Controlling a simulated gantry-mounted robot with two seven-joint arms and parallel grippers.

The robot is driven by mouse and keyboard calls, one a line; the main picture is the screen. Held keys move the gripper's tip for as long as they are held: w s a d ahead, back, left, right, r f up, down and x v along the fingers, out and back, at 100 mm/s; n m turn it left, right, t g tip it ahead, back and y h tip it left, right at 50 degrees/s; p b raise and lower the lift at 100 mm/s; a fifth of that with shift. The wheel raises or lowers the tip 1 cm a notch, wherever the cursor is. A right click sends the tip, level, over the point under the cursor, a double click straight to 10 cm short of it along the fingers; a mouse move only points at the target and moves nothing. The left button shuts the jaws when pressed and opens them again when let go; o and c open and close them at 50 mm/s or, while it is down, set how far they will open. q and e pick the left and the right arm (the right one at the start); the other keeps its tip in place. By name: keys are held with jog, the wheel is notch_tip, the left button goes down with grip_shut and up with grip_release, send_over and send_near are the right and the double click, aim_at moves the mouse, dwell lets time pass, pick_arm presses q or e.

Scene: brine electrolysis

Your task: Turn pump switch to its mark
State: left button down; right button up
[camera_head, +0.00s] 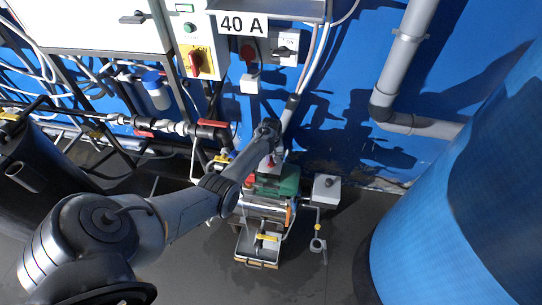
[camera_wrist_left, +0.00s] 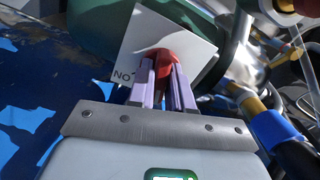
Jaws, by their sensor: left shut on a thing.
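The pump switch is a red knob (camera_wrist_left: 162,55) on a white square plate (camera_wrist_left: 198,47). Dark letters show near the plate's lower left corner in the left wrist view, beside a thin line. My left gripper (camera_wrist_left: 163,72) has its two fingers closed around the red knob, one on each side. The fingers hide part of the knob, so its exact pointing angle is hard to tell. In the head view my left arm reaches from the lower left to the pump's switch, above the green pump motor (camera_head: 289,180). My right gripper is not in view.
A small grey box (camera_head: 326,190) stands right of the pump. A large blue tank (camera_head: 470,190) fills the right side, and a black vessel (camera_head: 40,165) stands at left. Pipes with a red-handled valve (camera_head: 213,124) run behind my arm.

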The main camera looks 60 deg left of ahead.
pick_arm(q)
jog(key=m+p, duration=0.1)
jog(key=m, duration=0.2)
jog(key=shift+r, duration=0.15)
jog(key=m+p, duration=0.1)
jog(key=m, duration=0.1)
jog(key=shift+m, duration=0.3)
jog(key=m, duration=0.4)
jog(key=shift+m+p, duration=0.3)
jog(key=shift+m, duration=1)
jog(key=c, duration=1.1)
grip_release()
